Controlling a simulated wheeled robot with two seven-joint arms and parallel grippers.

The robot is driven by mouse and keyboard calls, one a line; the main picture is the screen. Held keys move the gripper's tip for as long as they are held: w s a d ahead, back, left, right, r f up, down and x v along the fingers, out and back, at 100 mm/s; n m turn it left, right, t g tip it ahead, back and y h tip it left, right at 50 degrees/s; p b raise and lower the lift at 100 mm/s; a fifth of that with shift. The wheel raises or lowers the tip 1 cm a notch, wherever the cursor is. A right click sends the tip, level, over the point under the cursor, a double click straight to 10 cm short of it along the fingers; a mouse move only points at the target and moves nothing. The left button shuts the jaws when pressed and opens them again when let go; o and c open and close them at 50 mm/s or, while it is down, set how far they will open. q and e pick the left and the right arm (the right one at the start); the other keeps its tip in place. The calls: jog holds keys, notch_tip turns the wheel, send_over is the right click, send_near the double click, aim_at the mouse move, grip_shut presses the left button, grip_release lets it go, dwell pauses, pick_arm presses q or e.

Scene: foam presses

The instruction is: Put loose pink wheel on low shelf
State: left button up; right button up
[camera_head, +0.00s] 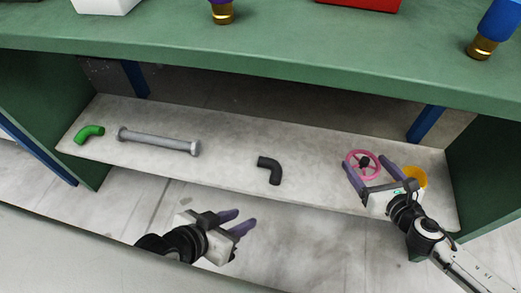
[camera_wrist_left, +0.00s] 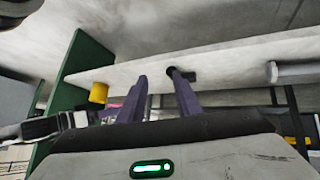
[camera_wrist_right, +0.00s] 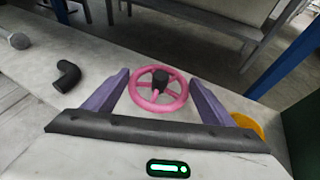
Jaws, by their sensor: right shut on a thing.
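The pink wheel (camera_head: 364,161), with spokes and a dark hub, is at the right part of the low shelf (camera_head: 225,162). My right gripper (camera_head: 369,172) reaches in from the front right and is shut on the pink wheel, one finger on each side. In the right wrist view the wheel (camera_wrist_right: 160,84) sits between the fingertips, close to the shelf surface; I cannot tell whether it touches the shelf. My left gripper (camera_head: 246,217) is open and empty, in front of and below the shelf's front edge.
A black elbow pipe (camera_head: 269,170) lies mid-shelf. A grey bar (camera_head: 158,141) and a green elbow (camera_head: 89,133) lie to the left. A yellow round thing (camera_head: 416,177) is just right of my right gripper. A green tabletop (camera_head: 260,55) overhangs the shelf. Bare shelf lies between elbow and wheel.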

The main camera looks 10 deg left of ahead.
aim_at(363, 173)
jog(key=shift+w+d+f, duration=0.1)
jog(key=shift+w+f, duration=0.4)
jog(key=shift+w, duration=0.15)
jog(key=shift+f+b, duration=0.3)
notch_tip(363, 173, down, 4)
jog(key=b, duration=0.2)
jog(key=shift+r+b, duration=0.25)
jog(key=shift+b, duration=0.15)
notch_tip(363, 173, down, 2)
jog(key=shift+b, duration=0.75)
jog(key=shift+f, duration=0.2)
notch_tip(363, 173, down, 4)
jog(key=b, duration=0.3)
jog(key=shift+r, duration=0.15)
jog(key=shift+d+r, duration=0.1)
jog(key=shift+r, duration=0.05)
jog(key=o, duration=1.2)
jog(key=shift+f, duration=0.2)
pick_arm(q)
jog(key=d+h, duration=0.1)
jog(key=w+d+r, duration=0.1)
jog(key=d, duration=0.1)
jog(key=d+r+h, duration=0.1)
jog(key=shift+w+d+r+t+h, duration=0.25)
jog(key=shift+w+t+h, duration=0.05)
jog(key=shift+w+t, duration=0.1)
